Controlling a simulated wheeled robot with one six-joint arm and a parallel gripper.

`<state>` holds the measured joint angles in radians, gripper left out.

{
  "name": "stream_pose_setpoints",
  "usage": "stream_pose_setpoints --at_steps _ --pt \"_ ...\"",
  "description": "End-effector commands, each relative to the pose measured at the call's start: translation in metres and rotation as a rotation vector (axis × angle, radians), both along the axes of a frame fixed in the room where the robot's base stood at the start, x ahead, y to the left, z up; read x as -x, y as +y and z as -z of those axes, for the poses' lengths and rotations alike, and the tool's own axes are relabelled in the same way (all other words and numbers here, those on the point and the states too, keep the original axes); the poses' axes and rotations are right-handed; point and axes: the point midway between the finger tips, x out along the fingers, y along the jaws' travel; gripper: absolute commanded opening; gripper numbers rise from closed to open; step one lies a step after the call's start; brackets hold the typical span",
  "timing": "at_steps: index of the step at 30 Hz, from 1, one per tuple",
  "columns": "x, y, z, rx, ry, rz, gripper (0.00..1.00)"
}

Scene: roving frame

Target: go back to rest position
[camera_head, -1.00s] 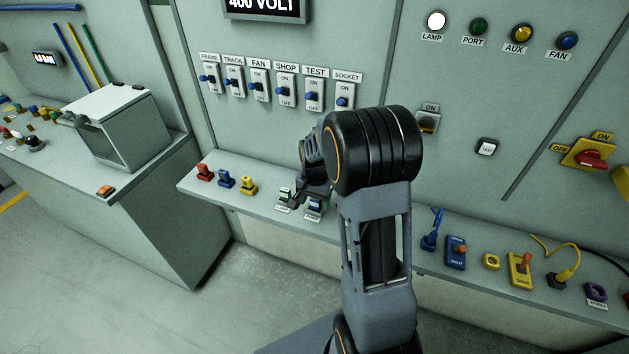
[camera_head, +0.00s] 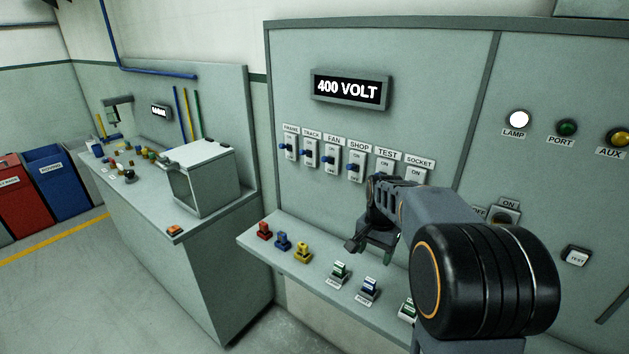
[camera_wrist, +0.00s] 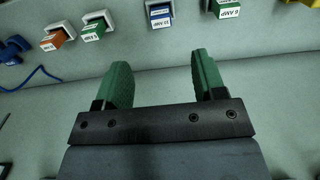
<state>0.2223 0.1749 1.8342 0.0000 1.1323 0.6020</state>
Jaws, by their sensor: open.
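My gripper (camera_head: 372,238) is in front of the grey switch panel, above the narrow shelf, in the head view. In the wrist view my gripper (camera_wrist: 160,82) shows two green fingers standing well apart with nothing between them. My arm is folded and covers part of the panel and shelf at the right of the head view. The fingers seem apart from the shelf's parts.
The shelf (camera_head: 320,277) holds red (camera_head: 264,229), blue (camera_head: 282,240) and yellow (camera_head: 302,251) plugs and several labelled blocks. A row of switches and a 400 VOLT display (camera_head: 348,89) are on the panel. A side bench (camera_head: 215,270) carries a grey box (camera_head: 205,185). Open floor lies at the left.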

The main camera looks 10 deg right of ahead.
Motion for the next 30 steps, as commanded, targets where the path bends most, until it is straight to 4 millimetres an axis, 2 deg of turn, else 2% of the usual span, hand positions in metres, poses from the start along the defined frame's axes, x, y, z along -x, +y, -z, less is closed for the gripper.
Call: stream_pose_setpoints --at_steps 3,5,8,15,21,25,30 --pt "-0.002 0.000 0.000 0.003 -0.011 -0.058 0.64" --pt "0.002 0.000 0.008 0.002 -0.004 -0.117 0.64" --pt "0.023 0.007 0.018 0.002 -0.006 -0.255 0.64" --pt "0.087 0.045 0.006 0.049 -0.105 -0.584 0.64" --pt "0.135 0.072 -0.003 0.101 -0.209 -0.759 0.64" --pt "0.152 0.081 -0.010 0.120 -0.262 -0.794 0.64" --pt "0.157 0.089 -0.021 0.140 -0.316 -0.816 0.64"
